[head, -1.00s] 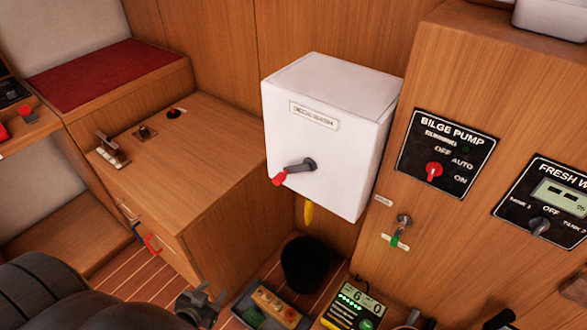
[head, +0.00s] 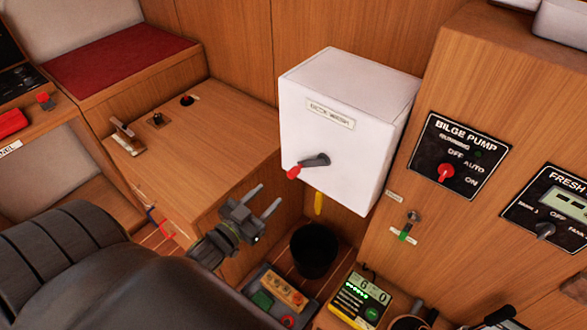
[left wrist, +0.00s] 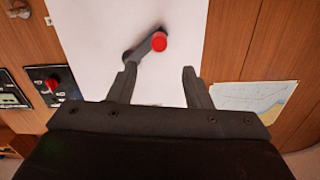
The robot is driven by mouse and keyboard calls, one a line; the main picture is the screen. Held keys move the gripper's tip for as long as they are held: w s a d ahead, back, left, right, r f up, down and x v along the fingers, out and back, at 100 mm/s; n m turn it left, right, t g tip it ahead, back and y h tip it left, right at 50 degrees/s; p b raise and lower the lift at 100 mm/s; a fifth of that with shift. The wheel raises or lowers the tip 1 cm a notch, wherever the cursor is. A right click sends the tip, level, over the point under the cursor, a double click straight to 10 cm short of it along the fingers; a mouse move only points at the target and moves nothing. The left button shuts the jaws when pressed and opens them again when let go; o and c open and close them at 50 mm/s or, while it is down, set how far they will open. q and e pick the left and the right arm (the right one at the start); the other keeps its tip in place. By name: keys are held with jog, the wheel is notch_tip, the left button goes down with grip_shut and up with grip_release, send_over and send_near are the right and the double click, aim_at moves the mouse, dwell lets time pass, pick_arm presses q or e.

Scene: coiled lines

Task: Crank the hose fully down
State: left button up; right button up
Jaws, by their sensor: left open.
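The white hose box (head: 345,125) with a "DECK WASH" label is on the wooden wall. A dark crank (head: 316,160) with a red knob (head: 293,172) sticks out of its front, the knob pointing lower left. A yellow hose end (head: 318,203) hangs below the box. My left gripper (head: 266,200) is open and empty, below and left of the crank, apart from it. In the left wrist view the red knob (left wrist: 159,42) shows beyond and between the open fingers (left wrist: 158,80). My right gripper is not clearly in view.
A black bucket (head: 314,250) stands on the floor under the hose. A tray (head: 275,298) with a control box and a green-lit meter (head: 358,300) are near the front. A wooden cabinet (head: 200,140) is at left; a bilge pump panel (head: 460,150) is at right.

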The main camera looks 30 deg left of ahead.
aim_at(290, 176)
pick_arm(q)
jog(key=w, duration=0.4)
jog(key=w+p, duration=0.1)
jog(key=w, duration=0.2)
jog(key=w+p, duration=0.1)
jog(key=w, duration=0.3)
jog(key=shift+w+d, duration=0.3)
jog(key=shift+d, duration=0.1)
jog(key=shift+c, duration=0.2)
grip_shut()
